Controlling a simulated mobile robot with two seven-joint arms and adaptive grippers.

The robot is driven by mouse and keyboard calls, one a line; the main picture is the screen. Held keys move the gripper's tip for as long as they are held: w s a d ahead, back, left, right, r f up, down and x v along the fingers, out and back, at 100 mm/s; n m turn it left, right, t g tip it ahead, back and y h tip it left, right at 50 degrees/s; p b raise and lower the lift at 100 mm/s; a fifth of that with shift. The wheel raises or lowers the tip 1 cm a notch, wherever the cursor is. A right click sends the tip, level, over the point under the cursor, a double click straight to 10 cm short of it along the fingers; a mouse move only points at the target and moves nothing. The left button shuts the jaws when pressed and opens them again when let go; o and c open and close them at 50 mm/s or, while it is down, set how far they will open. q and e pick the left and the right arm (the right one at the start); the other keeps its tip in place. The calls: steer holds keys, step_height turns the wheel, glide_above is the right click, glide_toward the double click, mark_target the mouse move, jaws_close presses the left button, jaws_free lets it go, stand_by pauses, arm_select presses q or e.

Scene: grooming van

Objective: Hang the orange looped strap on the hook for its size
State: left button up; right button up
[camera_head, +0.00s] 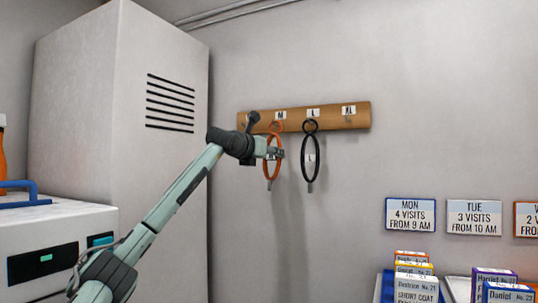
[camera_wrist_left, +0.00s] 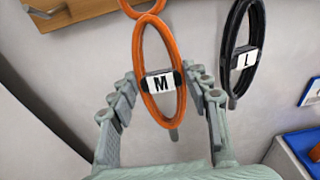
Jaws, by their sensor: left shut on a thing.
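The orange looped strap (camera_head: 267,168) has a small upper loop, a long lower loop and a white tag marked M, read in the left wrist view (camera_wrist_left: 178,50). My left gripper (camera_head: 275,153) is shut on it around the tag; its fingers (camera_wrist_left: 166,84) stand on either side. The strap hangs upright in front of the wooden hook board (camera_head: 350,119). Its upper loop is just below the board's M label (camera_head: 280,115). I cannot tell whether that loop is around the hook. My right gripper is not in view.
A black looped strap (camera_head: 304,160) tagged L hangs under the board's L label, close to the right of the orange one. The board also has an XL label (camera_head: 348,110). A tall white cabinet (camera_head: 85,130) stands left. Boxes (camera_head: 415,287) are low at right.

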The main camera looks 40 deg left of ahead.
arm_select(q)
steer(key=o, duration=1.3)
steer(key=shift+o, duration=0.2)
steer(key=v, duration=1.2)
